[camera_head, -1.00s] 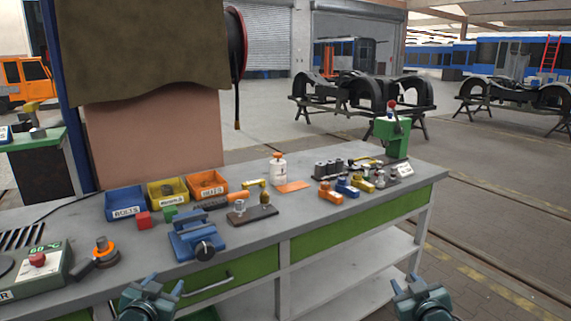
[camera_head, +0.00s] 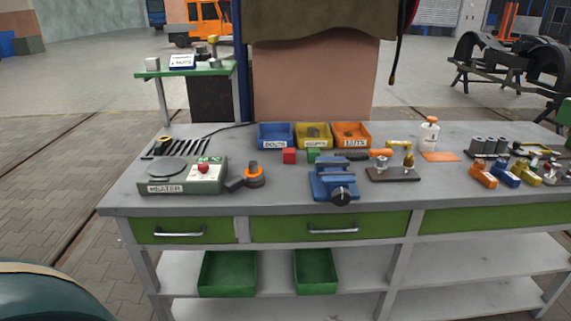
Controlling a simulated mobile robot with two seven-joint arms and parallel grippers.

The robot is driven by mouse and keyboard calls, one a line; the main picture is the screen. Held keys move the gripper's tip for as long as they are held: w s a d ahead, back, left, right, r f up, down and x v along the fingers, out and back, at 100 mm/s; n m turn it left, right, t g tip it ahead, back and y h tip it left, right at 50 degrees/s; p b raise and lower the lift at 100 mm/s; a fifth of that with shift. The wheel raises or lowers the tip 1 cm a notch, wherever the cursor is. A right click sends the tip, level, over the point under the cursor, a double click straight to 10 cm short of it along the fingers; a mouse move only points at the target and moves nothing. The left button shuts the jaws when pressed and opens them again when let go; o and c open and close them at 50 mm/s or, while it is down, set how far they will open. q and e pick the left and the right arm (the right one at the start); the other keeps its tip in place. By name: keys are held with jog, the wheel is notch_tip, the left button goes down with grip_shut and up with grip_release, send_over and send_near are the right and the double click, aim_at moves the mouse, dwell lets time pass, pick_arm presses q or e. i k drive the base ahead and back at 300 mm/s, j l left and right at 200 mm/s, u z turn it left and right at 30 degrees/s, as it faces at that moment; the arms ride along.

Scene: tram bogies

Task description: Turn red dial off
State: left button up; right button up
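The red dial (camera_head: 204,168) sits on top of the heater (camera_head: 165,187), a grey-green box with a round dark plate and a "HEATER" label. The heater stands at the left front of the workbench (camera_head: 270,202). A small green display with a temperature reading is just behind the dial. The dial's exact setting is too small to tell. Neither of my grippers is in view now.
A black and orange tool (camera_head: 252,176) lies just right of the heater, and a blue vise (camera_head: 334,180) stands farther right. Several dark tools (camera_head: 190,142) lie behind the heater. Blue (camera_head: 276,137), yellow and orange bins stand at the back.

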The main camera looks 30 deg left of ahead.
aim_at(203, 167)
jog(key=u, duration=1.6)
